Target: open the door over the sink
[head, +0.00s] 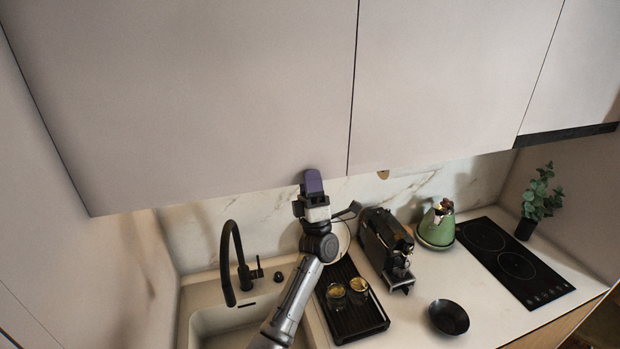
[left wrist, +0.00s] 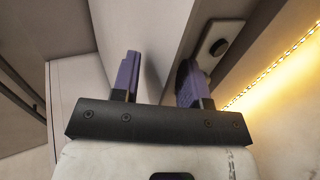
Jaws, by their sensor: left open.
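The door over the sink (head: 190,95) is a plain pale grey, handleless panel at the upper left of the head view. It looks closed, level with its neighbour. My left gripper (head: 313,182) is upright at the door's lower edge, near its right corner. In the left wrist view the two purple fingers of this gripper (left wrist: 160,78) are apart. The door's pale lower edge (left wrist: 166,50) appears to run between them; I cannot tell whether either finger touches it. The sink (head: 225,322) with a black tap (head: 231,262) is below. My right gripper is not in view.
A second cabinet door (head: 440,80) adjoins on the right, across a narrow gap. Below stand a black tray (head: 352,322) with glasses, a coffee machine (head: 385,240), a green kettle (head: 437,225), a black bowl (head: 448,317) and a hob (head: 510,262). A lit strip (left wrist: 272,72) runs under the cabinet.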

